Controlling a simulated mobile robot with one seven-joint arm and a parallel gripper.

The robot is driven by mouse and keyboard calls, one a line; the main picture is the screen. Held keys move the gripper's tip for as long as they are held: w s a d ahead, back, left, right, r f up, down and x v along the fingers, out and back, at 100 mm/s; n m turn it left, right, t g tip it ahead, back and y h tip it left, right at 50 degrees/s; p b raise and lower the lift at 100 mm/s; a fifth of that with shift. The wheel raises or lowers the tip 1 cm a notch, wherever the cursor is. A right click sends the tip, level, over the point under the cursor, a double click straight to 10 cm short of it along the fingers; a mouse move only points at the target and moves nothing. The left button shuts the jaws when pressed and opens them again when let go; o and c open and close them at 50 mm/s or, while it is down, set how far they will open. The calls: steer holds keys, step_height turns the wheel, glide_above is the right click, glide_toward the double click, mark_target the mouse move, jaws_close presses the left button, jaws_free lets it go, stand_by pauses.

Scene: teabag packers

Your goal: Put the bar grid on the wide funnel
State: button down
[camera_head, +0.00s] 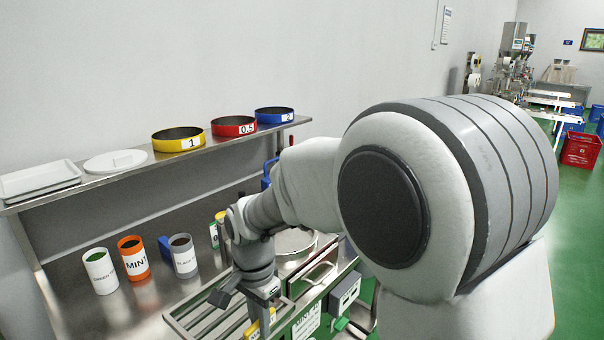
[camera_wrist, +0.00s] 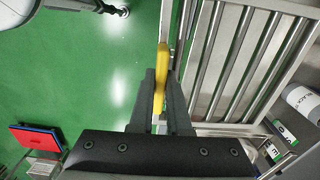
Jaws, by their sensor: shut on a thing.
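The bar grid (camera_head: 207,313) is a metal frame with parallel bars and a yellow handle, low in the head view at the counter's front. It fills the right of the wrist view (camera_wrist: 236,62). My gripper (camera_wrist: 159,97) is shut on the yellow handle at the grid's side; in the head view my gripper (camera_head: 262,318) shows at the grid's right end. I cannot make out the wide funnel; the grid and my arm cover much of that area. I cannot tell whether the grid touches anything below it.
White, orange and grey canisters (camera_head: 133,258) stand on the counter left of the grid. A round metal lid (camera_head: 296,243) lies behind my gripper. Yellow, red and blue sieves (camera_head: 178,138) sit on the upper shelf. Green floor (camera_wrist: 75,75) is open at left in the wrist view.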

steer(key=w+d+f+n+b, duration=0.1)
steer(key=w+d+f+n, duration=0.1)
steer(key=d+f, duration=0.5)
steer(key=w+d+f+n+b, duration=0.1)
steer(key=d+f+n, duration=0.4)
steer(key=d, duration=0.9)
step_height(320, 180, down, 2)
steer(key=shift+w+d+f+b, duration=0.1)
steer(key=shift+w+d+b, duration=0.3)
steer(key=shift+w, duration=0.35)
steer(key=shift+a, duration=0.1)
